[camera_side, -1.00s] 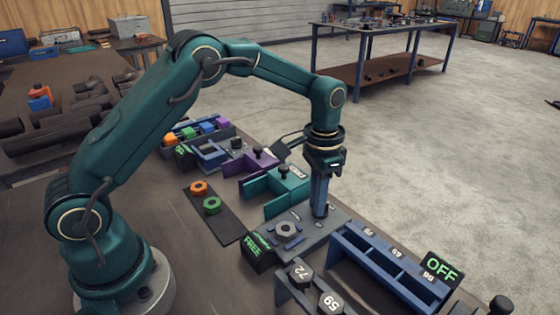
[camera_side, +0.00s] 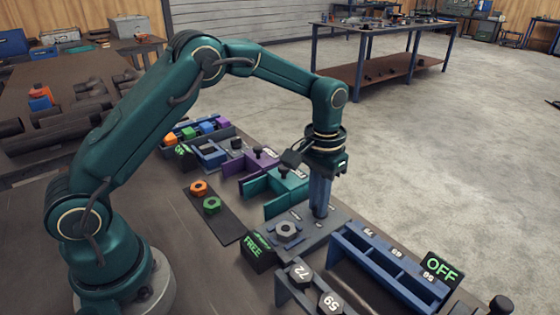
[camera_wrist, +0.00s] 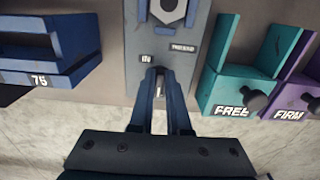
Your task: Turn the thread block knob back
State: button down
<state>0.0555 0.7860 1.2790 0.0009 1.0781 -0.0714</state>
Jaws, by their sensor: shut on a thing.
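The thread block (camera_side: 298,250) is a grey plate on the bench, with a hex nut (camera_side: 287,230) on it between blue pieces. In the wrist view the block (camera_wrist: 150,38) is labelled IN and THREAD, and the nut (camera_wrist: 168,8) is cut by the top edge. My gripper (camera_side: 319,212) points straight down at the block's far end. In the wrist view my gripper (camera_wrist: 160,72) is shut on the knob (camera_wrist: 160,88), which is mostly hidden between the fingers. A black sign (camera_side: 256,250) beside the block reads FREE in green.
A teal fixture (camera_side: 285,190) and a purple one (camera_side: 248,165) stand behind the block. A blue divided rack (camera_side: 385,265) and an OFF sign (camera_side: 442,270) are at right. Numbered hex pieces (camera_side: 300,271) are in front. A dark strip (camera_side: 226,222) carries orange and green nuts.

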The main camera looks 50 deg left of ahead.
jog(key=shift+w, duration=0.1)
jog(key=c, duration=0.9)
grip_release()
jog(key=shift+r, duration=2.6)
